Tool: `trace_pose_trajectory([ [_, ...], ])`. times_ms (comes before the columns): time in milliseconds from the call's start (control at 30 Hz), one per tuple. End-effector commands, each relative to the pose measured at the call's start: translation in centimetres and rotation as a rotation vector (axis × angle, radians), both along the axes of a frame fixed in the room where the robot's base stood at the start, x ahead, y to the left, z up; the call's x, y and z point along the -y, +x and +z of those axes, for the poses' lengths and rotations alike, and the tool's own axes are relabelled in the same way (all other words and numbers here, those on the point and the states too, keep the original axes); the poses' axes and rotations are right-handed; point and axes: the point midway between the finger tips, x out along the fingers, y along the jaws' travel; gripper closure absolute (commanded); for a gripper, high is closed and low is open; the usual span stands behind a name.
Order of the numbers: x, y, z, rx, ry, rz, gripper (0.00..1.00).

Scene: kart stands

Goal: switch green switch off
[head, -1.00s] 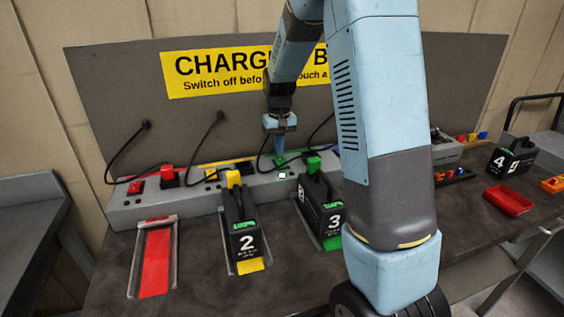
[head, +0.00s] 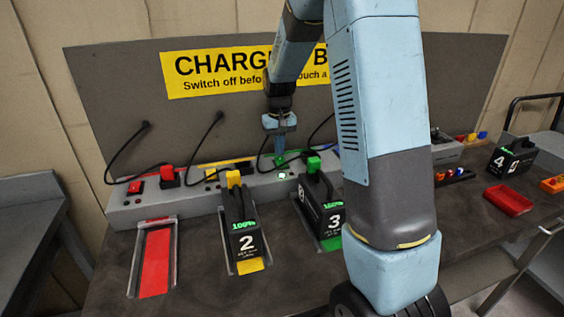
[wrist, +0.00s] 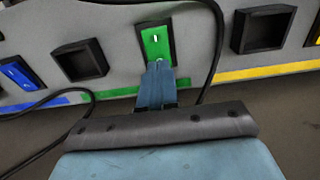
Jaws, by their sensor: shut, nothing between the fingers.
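The green switch (wrist: 157,42) is a green rocker in a black frame on the grey charging strip, with a small white mark on its upper part in the wrist view. My gripper (wrist: 159,72) is shut and empty. Its fingertips overlap the switch's lower edge in that view; I cannot tell whether they touch it. In the head view my gripper (head: 280,157) points down at the strip, and its fingers hide most of the switch. Its on or off state is unclear.
A green plug (head: 313,164) and the black number 3 battery (head: 320,205) stand just right of my gripper. The number 2 battery (head: 241,222) is left. The red switch (head: 136,187) is farther left. Black cables hang close by. A blue switch (wrist: 18,73) shows in the wrist view.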

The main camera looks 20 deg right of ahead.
Motion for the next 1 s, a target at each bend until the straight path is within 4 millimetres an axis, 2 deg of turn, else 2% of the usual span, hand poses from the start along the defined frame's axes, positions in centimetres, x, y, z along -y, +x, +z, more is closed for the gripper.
trace_pose_trajectory([
  [1000,0.02,-0.01,-0.98,-0.001,0.0,0.0,1.0],
])
